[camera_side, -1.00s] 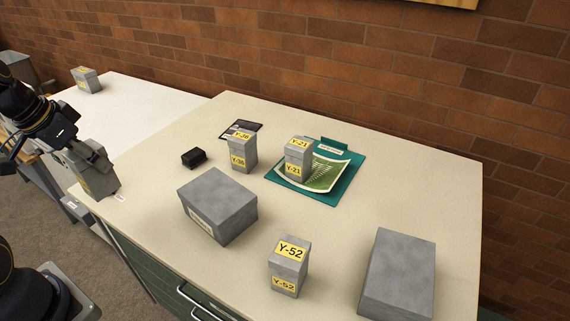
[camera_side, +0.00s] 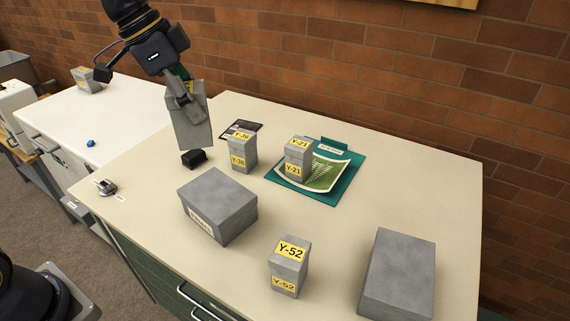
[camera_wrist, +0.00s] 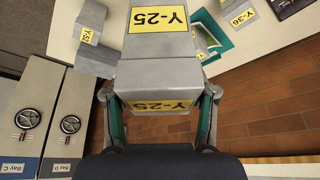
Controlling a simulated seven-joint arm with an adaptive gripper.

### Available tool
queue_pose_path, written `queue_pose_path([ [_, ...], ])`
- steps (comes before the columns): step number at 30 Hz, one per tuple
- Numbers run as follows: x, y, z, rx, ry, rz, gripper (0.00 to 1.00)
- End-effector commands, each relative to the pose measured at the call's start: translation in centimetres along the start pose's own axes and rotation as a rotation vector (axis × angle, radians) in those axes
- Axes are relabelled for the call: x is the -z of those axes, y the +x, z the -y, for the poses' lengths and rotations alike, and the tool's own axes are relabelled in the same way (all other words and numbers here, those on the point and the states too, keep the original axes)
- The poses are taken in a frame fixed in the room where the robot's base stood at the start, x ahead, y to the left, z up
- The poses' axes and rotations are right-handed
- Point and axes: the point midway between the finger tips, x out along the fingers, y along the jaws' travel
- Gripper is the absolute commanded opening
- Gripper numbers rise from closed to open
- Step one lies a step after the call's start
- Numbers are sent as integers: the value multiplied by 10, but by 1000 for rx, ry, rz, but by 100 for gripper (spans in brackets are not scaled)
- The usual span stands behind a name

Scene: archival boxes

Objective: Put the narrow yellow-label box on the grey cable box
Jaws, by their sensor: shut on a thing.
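My gripper (camera_side: 182,97) is shut on a narrow grey box (camera_side: 194,128) and holds it up above the left back of the table. In the wrist view this box (camera_wrist: 157,48) bears yellow labels reading Y-25, on its top and a side. A larger plain grey box (camera_side: 400,272) stands at the right front. I cannot tell from labels which is the cable box.
Other narrow yellow-label boxes stand at Y-52 (camera_side: 288,268), Y-21 (camera_side: 298,160) and one beginning Y-3 (camera_side: 243,153). The Y-21 box is on a green print over a teal board (camera_side: 345,178). A small black block (camera_side: 194,158) lies below the held box.

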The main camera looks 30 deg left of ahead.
Motion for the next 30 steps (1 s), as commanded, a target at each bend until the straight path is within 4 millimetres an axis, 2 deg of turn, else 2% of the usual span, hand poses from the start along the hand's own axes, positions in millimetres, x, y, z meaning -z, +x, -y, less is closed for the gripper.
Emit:
queue_pose_path([
  [1,26,8,-22,-36,85,0,11],
  [3,54,17,-52,-79,190,0,11],
  [5,75,24,-81,-115,276,1,11],
  [6,87,29,-101,-138,331,1,11],
  [10,113,43,-166,-206,494,1,11],
  [12,119,50,-197,-234,563,1,11],
  [15,119,57,-231,-264,638,1,11],
  [18,116,62,-253,-283,684,1,11],
  [23,122,71,-266,-295,711,1,11],
  [30,166,120,-264,-296,712,3,11],
])
